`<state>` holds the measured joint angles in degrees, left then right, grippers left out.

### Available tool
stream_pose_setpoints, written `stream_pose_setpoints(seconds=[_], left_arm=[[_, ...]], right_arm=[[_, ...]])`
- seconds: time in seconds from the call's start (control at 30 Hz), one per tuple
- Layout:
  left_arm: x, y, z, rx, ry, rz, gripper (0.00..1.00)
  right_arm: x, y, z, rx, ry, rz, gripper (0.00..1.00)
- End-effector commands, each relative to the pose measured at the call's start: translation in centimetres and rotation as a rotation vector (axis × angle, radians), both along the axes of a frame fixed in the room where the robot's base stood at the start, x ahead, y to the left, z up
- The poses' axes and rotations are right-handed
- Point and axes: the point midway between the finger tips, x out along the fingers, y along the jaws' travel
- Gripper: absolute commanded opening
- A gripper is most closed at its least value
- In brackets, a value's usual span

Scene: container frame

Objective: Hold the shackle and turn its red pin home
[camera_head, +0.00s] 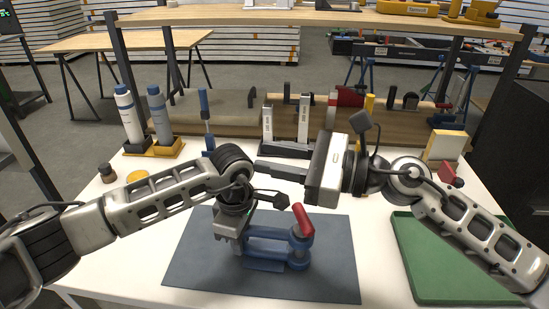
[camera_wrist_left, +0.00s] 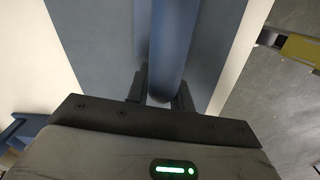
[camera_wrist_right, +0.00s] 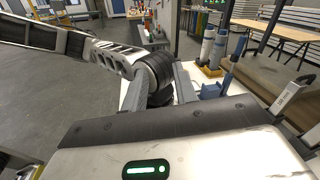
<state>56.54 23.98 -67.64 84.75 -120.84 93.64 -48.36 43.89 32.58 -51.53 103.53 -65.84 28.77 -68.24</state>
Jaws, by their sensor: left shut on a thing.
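The blue shackle (camera_head: 268,246) lies over the dark grey mat (camera_head: 325,275) in the head view. Its pin end with the red pin (camera_head: 295,222) points right, and the red bar stands tilted up. My left gripper (camera_head: 238,246) points down and is shut on the left, bow end of the shackle. In the left wrist view the blue shackle (camera_wrist_left: 168,45) runs between the two fingers. My right gripper (camera_head: 262,170) is in the air above and behind the shackle, pointing left. In the right wrist view its fingers (camera_wrist_right: 158,85) stand apart with nothing held between them.
A green tray (camera_head: 408,268) lies at the right. A yellow disc (camera_head: 138,176) lies at the left. My right gripper is close to my left wrist.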

Motion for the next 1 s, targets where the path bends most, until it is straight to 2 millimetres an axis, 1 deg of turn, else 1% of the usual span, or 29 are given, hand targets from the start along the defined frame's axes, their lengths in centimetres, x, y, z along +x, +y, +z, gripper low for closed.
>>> stream_pose_setpoints(seconds=[0.13, 0.4, 0.47, 0.57, 0.67, 0.83, 0.93, 1.0], left_arm=[[0.1, 0.0, 0.1, 0.001, -0.002, 0.0, 0.0], [0.1, 0.0, 0.1, 0.001, -0.002, 0.0, 0.0], [0.1, 0.0, 0.1, 0.001, -0.002, 0.0, 0.0], [0.1, 0.0, 0.1, 0.001, -0.002, 0.0, 0.0], [0.1, 0.0, 0.1, 0.001, -0.002, 0.0, 0.0], [0.1, 0.0, 0.1, 0.001, -0.002, 0.0, 0.0], [0.1, 0.0, 0.1, 0.001, -0.002, 0.0, 0.0], [0.1, 0.0, 0.1, 0.001, -0.002, 0.0, 0.0]], right_arm=[[-0.2, 0.2, -0.1, -0.041, -0.005, 0.037, 0.29], [-0.3, 0.3, -0.1, -0.049, -0.003, 0.044, 0.29], [-0.3, 0.3, -0.2, -0.048, -0.004, 0.043, 0.41], [-0.4, 0.4, -0.4, -0.04, -0.007, 0.03, 0.41], [-0.7, 0.7, -1.2, -0.011, -0.018, -0.015, 0.41], [-2.0, 1.0, -3.7, 0.066, -0.046, -0.178, 0.41], [-3.0, 0.5, -5.3, 0.103, -0.056, -0.308, 0.41], [-4.0, -0.3, -6.6, 0.12, -0.056, -0.405, 0.41]])
